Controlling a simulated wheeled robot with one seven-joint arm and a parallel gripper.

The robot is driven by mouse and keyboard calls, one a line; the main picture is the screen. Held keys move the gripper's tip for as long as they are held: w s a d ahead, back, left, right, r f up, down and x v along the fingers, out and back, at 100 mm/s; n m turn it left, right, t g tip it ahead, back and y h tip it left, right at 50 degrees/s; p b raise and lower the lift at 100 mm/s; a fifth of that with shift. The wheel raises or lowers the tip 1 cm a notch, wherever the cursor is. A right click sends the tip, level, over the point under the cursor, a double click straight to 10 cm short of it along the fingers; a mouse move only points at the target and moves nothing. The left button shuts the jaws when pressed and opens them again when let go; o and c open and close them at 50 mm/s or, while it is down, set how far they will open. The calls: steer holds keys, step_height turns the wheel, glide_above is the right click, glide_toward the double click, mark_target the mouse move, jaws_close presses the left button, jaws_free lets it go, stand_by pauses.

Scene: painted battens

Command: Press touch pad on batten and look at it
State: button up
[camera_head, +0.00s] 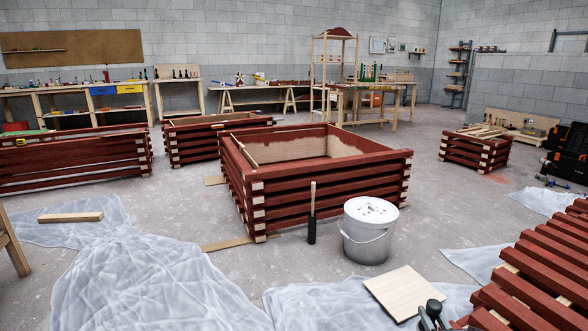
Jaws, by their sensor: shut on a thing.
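Dark red painted battens (545,262) lie in a row in the lower right corner, with bare wood showing between some of them. The dark grey end of my arm, my gripper (433,313), shows at the bottom edge, just left of the near battens. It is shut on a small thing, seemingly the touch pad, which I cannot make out. The bottom edge cuts off much of my gripper. I cannot tell whether it touches a batten.
A pale square board (405,290) lies on the floor left of my gripper. A lidded white bucket (369,232) and an upright dark-ended stick (312,222) stand by a red batten frame (325,192). Plastic sheets (150,285) cover the floor at left. Workbenches line the back wall.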

steer(key=s+r+p, duration=0.3)
steer(key=r+p, duration=1.1)
steer(key=s+r+p, duration=0.4)
steer(key=r+p, duration=1)
steer(key=p, duration=0.1)
steer(key=shift+s+r, duration=0.2)
steer(key=shift+r, duration=0.15)
steer(key=shift+a, duration=0.1)
